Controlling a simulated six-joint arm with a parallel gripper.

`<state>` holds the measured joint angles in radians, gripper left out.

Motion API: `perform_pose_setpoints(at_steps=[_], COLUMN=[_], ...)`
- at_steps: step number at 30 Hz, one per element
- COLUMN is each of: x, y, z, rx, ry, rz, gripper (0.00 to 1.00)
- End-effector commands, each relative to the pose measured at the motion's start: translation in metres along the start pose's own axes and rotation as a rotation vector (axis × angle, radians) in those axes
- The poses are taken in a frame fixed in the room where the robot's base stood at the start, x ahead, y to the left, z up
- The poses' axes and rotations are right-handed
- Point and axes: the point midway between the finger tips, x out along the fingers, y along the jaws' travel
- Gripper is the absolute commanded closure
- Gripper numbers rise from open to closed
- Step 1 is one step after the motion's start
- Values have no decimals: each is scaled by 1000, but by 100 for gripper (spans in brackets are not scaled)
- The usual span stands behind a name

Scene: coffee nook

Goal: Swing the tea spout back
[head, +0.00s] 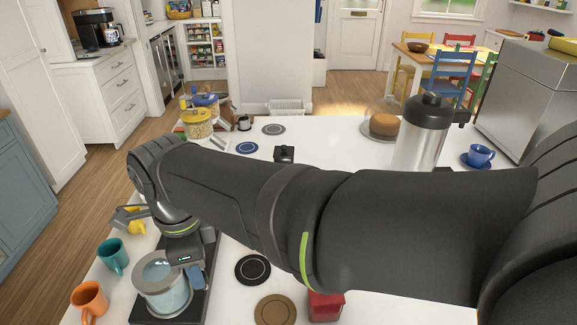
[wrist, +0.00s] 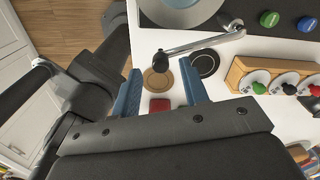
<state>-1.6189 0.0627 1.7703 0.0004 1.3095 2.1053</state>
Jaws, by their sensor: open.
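The tea spout (wrist: 205,43) is a thin chrome arm in the wrist view. It runs from a pivot at upper right to a dark end (wrist: 160,63) at lower left. My gripper (wrist: 159,67) is open, with one blue finger on each side of that dark end. The end looks apart from both fingers; its depth relative to them is hard to tell. In the head view my gripper (head: 196,280) is partly hidden at lower left, beside a glass tank (head: 158,284). I cannot make out the spout there.
A black disc (head: 253,269), a brown disc (head: 275,310) and a red block (head: 325,306) lie near my gripper. Orange (head: 90,300), teal (head: 113,256) and yellow (head: 129,219) mugs stand left. A wooden rack (wrist: 270,75) and green and blue knobs show in the wrist view.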

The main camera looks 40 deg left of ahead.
Motion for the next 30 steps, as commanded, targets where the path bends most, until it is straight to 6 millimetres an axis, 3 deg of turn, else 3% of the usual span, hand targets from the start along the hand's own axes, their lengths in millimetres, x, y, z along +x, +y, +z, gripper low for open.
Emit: perform_pose_setpoints(at_steps=[9,16,22,30], x=[-79,-127,-148,-152], y=[-1,0,0,0], z=[0,0,0,0], rx=[0,0,0,0], ry=[-4,-3,-2,-1], rz=[-6,-4,-2,-1], gripper=[59,59,59,59])
